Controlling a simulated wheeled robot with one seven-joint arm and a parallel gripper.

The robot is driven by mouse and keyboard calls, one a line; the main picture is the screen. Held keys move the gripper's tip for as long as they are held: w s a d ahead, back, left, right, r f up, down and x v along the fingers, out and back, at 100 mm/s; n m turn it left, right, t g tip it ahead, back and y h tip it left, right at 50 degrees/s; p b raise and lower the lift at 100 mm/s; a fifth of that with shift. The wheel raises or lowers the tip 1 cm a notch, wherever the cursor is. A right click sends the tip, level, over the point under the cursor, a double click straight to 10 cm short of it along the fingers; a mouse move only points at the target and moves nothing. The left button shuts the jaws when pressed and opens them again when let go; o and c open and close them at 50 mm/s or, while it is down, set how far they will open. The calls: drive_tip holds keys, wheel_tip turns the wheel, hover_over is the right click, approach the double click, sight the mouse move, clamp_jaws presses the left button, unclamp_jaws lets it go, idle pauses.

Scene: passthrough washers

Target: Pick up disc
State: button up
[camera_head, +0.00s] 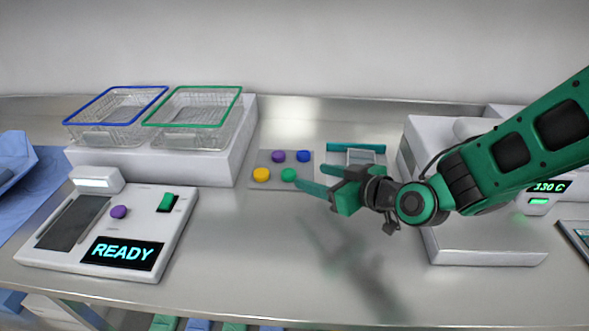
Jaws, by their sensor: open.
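Another purple disc (119,212) sits on the white device at the left. My gripper (310,176) is open and empty, its green fingers pointing left toward the plate. The lower fingertip appears just right of the green disc; I cannot tell whether they touch. Which disc the task means is not shown.
The white device (175,234) reads READY. Blue-rimmed (115,119) and green-rimmed (196,122) wire baskets stand on a white block behind it. A teal-edged fixture (355,147) lies behind my gripper. A white machine (488,244) stands right. The front middle counter is clear.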

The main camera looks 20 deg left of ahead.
sight(290, 173)
drive_tip(key=x, duration=0.4)
drive_tip(key=shift+w+f, duration=0.15)
drive_tip(key=shift+s+f+x, duration=0.15)
drive_tip(key=shift+x, duration=1.15)
drive_tip(key=shift+s+f+x, duration=0.1)
drive_tip(key=shift+f+x, duration=0.1)
drive_tip(key=shift+x, duration=1.1)
drive_tip(key=c, duration=1.1)
